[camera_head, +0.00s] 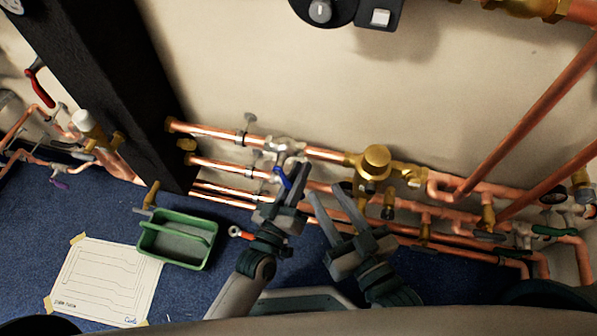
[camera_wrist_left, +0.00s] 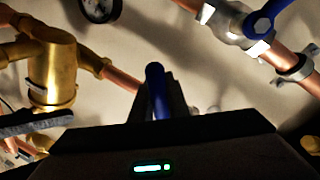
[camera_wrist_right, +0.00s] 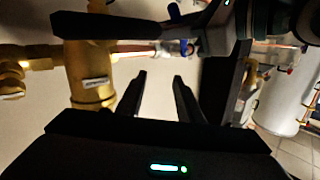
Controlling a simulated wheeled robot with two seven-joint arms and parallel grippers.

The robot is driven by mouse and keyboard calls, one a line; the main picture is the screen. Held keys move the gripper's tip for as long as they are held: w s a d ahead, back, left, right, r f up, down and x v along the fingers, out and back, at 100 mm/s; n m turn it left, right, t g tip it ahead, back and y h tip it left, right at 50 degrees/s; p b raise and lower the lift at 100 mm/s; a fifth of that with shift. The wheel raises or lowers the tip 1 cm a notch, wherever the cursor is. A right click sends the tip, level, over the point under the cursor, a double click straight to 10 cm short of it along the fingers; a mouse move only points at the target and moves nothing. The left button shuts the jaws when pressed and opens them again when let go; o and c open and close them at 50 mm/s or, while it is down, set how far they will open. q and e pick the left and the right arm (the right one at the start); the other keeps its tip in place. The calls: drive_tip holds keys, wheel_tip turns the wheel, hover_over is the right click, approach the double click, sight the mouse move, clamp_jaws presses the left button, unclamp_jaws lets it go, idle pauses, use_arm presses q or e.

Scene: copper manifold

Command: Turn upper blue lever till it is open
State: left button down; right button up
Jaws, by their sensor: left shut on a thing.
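My left gripper (camera_head: 289,186) is at the pipes on the wall, shut on a blue lever (camera_head: 281,178). The left wrist view shows the blue lever's end (camera_wrist_left: 156,88) between the dark fingers. A silver valve body (camera_head: 284,146) sits on the top copper pipe just above the gripper. Another blue handle part (camera_wrist_left: 270,17) shows on a valve in the left wrist view's top right corner. My right gripper (camera_head: 328,194) is open and empty, to the right and lower.
A brass cylinder (camera_head: 376,160) stands out on the pipes right of the left gripper. A black column (camera_head: 120,90) rises at the left. A green tray (camera_head: 178,240) and a paper sheet (camera_head: 106,281) lie on the blue floor. More copper pipes and green-handled valves crowd the right.

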use_arm(q)
drive_tip(key=c, duration=1.7)
unclamp_jaws()
drive_tip(key=shift+s, duration=0.1)
